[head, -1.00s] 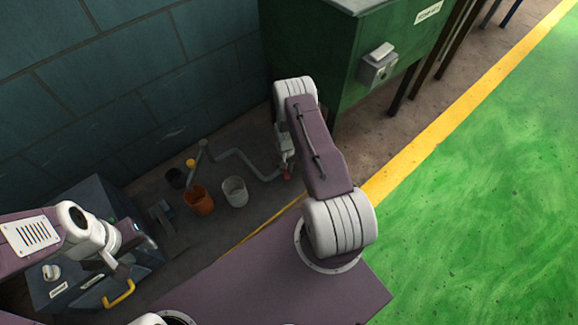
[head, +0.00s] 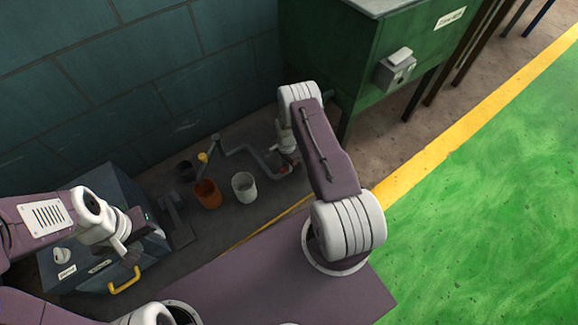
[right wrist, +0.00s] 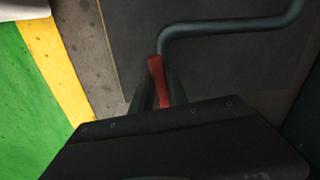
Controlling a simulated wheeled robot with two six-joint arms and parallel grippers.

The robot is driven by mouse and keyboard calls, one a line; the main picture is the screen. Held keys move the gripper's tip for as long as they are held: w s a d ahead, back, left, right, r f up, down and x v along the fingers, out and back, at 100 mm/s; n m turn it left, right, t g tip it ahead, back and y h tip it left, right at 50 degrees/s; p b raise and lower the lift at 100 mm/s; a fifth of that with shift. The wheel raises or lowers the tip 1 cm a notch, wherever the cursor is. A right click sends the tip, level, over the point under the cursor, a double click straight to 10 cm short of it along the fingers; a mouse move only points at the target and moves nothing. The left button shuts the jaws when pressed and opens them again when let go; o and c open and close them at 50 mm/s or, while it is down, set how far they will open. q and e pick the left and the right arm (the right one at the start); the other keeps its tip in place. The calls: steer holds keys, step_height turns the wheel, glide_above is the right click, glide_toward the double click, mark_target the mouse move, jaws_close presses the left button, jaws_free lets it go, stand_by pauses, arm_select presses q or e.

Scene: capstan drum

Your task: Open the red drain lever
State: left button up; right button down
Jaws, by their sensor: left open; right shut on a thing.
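The red drain lever (right wrist: 157,75) shows in the right wrist view as a red bar between the two dark fingers of my right gripper (right wrist: 158,92). The gripper is shut on it. In the head view only a small red bit of the lever (head: 285,170) shows, beside the end of the grey drain pipe (head: 240,150); my right arm hides most of the gripper. The pipe (right wrist: 215,28) also runs past the lever in the right wrist view. My left gripper (head: 132,262) is open and empty at the left, over the dark blue box.
The blue box (head: 95,215) with a yellow handle (head: 124,282) stands at the left. A green cabinet (head: 350,60) stands behind my right arm. The green floor is clear.

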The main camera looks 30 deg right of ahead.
steer(key=shift+w+m, duration=0.35)
steer(key=shift+m, duration=0.45)
steer(key=c, duration=1.3)
jaws_free()
step_height(320, 180, up, 9)
steer(key=p, duration=0.5)
